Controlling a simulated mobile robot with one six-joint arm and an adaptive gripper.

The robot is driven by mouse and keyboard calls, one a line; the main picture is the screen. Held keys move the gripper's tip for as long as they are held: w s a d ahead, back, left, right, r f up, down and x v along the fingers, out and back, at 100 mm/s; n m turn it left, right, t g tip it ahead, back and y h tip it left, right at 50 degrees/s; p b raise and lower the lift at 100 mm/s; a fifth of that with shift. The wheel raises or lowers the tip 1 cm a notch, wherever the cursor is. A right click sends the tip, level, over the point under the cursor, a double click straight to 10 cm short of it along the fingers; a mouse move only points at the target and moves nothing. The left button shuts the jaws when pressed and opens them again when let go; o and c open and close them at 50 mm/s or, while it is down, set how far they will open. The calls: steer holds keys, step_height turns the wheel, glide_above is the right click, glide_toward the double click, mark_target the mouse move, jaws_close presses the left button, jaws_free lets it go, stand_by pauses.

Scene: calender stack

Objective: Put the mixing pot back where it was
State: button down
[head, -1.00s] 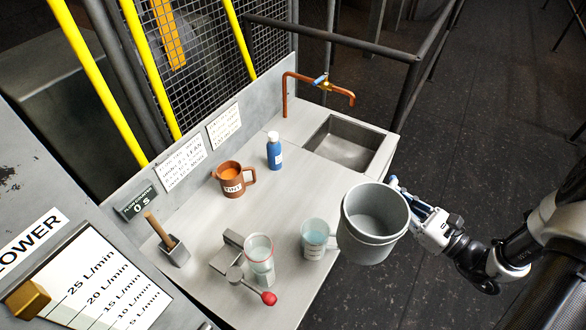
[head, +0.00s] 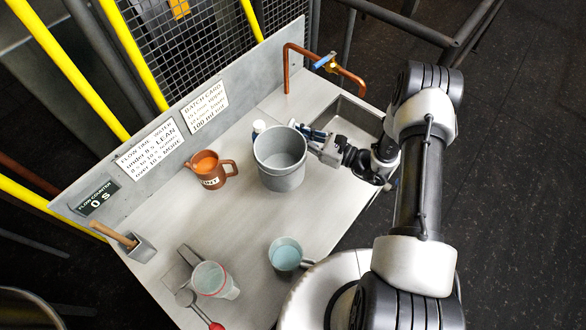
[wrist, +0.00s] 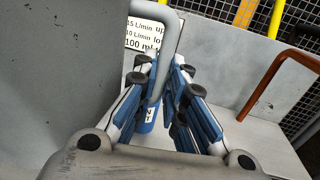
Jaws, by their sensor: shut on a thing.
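The grey mixing pot (head: 280,180) is upright over the back middle of the counter, between the brown mug and the sink. I cannot tell whether its base touches the counter. My gripper (head: 320,136) is at the pot's right side. In the wrist view, my gripper's blue fingers (wrist: 163,85) are shut on the pot's grey handle (wrist: 172,45), and the pot's wall (wrist: 60,70) fills the left. A blue bottle is mostly hidden behind the pot; its white cap (head: 258,126) shows in the head view.
The brown mug (head: 209,170) stands left of the pot. A cup of water (head: 285,256) stands near the front edge, and a red-rimmed clear cup (head: 211,280) is at front left. The sink (head: 352,119) and copper tap (head: 326,62) are at the back right. The counter's middle is clear.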

step_height(320, 180, down, 15)
steer(key=b, duration=0.4)
steer(key=shift+r, duration=0.15)
steer(key=shift+f, duration=0.2)
steer(key=c, duration=1.6)
jaws_free()
steer(key=shift+c, duration=0.2)
steer(key=shift+r, duration=0.15)
